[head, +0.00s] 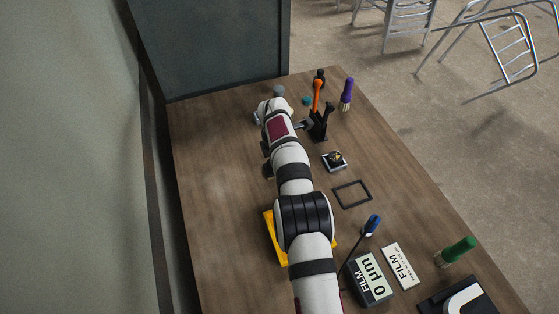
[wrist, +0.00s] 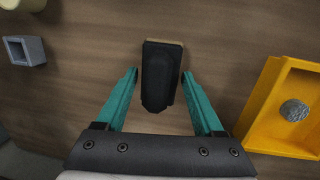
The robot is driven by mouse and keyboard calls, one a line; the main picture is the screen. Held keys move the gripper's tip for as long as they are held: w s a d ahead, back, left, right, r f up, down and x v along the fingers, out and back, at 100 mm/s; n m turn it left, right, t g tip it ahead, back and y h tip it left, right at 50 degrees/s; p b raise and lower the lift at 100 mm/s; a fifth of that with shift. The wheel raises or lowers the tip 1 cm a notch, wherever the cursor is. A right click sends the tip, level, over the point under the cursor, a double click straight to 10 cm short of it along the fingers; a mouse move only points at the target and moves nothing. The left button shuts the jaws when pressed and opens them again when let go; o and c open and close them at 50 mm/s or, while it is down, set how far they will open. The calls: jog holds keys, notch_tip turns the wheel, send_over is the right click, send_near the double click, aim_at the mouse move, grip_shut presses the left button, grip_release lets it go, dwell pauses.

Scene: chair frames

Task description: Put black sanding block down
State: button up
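The black sanding block (wrist: 160,75) lies on the wooden table in the wrist view, with a thin tan edge showing at its far end. My gripper (wrist: 160,74) has its two teal fingers spread on either side of the block. A narrow strip of table shows between the block and the left finger, and the right fingertip is very close to the block's side. The gripper is open. In the head view my arm covers most of this area, and I cannot make out the block or fingertips for sure.
A yellow tray (wrist: 254,108) with a grey round lump (wrist: 294,110) is right of the gripper. A small grey square holder (wrist: 35,51) is at left. In the head view, a black frame (head: 352,194), film boxes (head: 400,265) and brushes (head: 346,95) stand along the right side.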

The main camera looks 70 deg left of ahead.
jog(key=shift+o, duration=1.3)
